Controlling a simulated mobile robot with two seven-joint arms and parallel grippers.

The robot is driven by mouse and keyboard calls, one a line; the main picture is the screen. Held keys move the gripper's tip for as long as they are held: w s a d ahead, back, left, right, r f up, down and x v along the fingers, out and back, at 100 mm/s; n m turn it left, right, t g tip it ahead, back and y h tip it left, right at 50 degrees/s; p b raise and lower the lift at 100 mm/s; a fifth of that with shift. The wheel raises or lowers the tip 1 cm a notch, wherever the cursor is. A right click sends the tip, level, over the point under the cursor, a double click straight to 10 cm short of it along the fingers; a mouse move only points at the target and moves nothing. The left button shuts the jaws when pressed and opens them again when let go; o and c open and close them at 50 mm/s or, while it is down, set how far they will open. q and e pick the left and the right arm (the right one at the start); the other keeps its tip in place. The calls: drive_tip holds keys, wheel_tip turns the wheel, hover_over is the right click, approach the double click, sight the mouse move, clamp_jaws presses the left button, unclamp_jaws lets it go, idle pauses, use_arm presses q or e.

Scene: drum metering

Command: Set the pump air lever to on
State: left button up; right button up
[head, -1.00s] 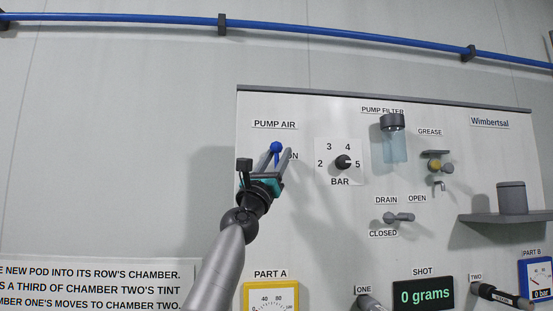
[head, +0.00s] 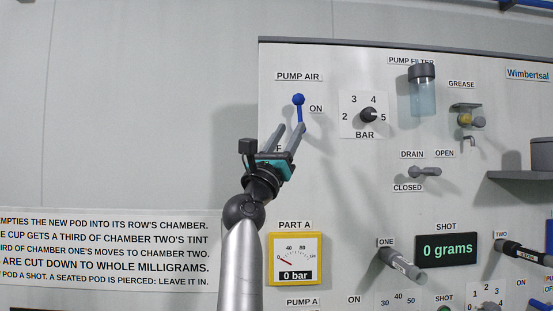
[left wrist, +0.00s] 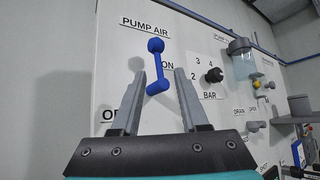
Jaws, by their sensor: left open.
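The pump air lever (head: 299,108) is blue with a ball end, on the wall panel under the PUMP AIR sign. It points up, with the ON label (head: 316,109) just to its right. The OFF label is low and left, mostly hidden behind my gripper. My left gripper (head: 290,128) is open and empty, its fingertips below the lever's ball. In the left wrist view the lever (left wrist: 156,62) rises above and between the open fingers (left wrist: 160,76), and its lower end shows between them. I cannot tell whether they touch it. My right gripper is not in view.
The BAR knob (head: 368,115) is right of the lever. The pump filter (head: 423,95), grease tap (head: 466,121) and drain lever (head: 425,172) are further right. A Part A gauge (head: 295,259) and the shot display (head: 447,250) are below.

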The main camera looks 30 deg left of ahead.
use_arm(q)
drive_tip(key=b+v, duration=0.1)
drive_tip(key=v, duration=0.5)
drive_tip(key=shift+s, duration=0.3)
drive_tip(key=shift+f, duration=0.1)
